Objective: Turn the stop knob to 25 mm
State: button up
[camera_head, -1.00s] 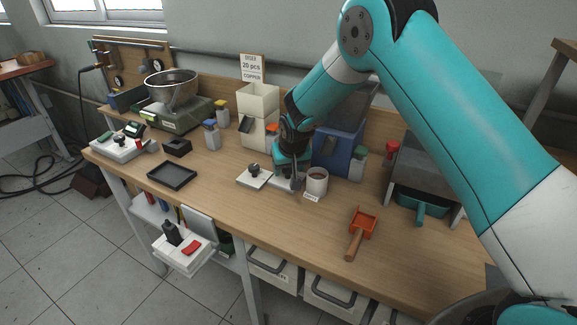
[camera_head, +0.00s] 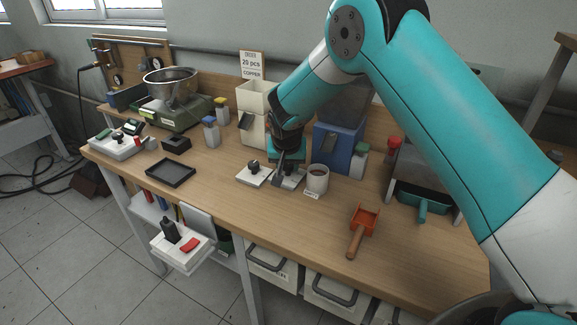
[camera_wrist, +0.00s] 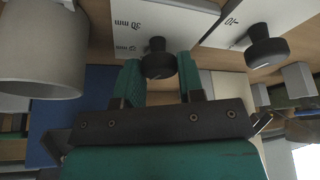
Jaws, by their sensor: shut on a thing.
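The stop knob (camera_wrist: 158,60) is black and round. It stands on a white plate (camera_wrist: 195,22) that carries an upside-down "30 mm" mark and another, partly hidden mm mark. My gripper (camera_wrist: 159,78) has its green fingers on either side of the knob and is shut on it. The knob's pointer setting cannot be read. In the head view my gripper (camera_head: 286,176) is low over this plate and hides most of it and the knob.
A second white plate (camera_head: 246,180) with a black knob (camera_head: 253,166) lies just left of my gripper. A pale cup (camera_head: 317,182) stands close on the right. An orange scoop (camera_head: 363,220) lies at the front right.

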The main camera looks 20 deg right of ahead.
jog(key=m+g+h+b, duration=0.1)
jog(key=m, duration=0.3)
jog(key=shift+a+f+b, duration=0.1)
jog(key=shift+b, duration=0.25)
jog(key=shift+m+g+h+b, duration=0.5)
jog(key=shift+m+h, duration=0.2)
jog(key=shift+m, duration=1.1)
jog(key=o, duration=0.9)
jog(key=v, duration=1.7)
jog(key=shift+r, duration=0.35)
jog(key=shift+w, duration=0.15)
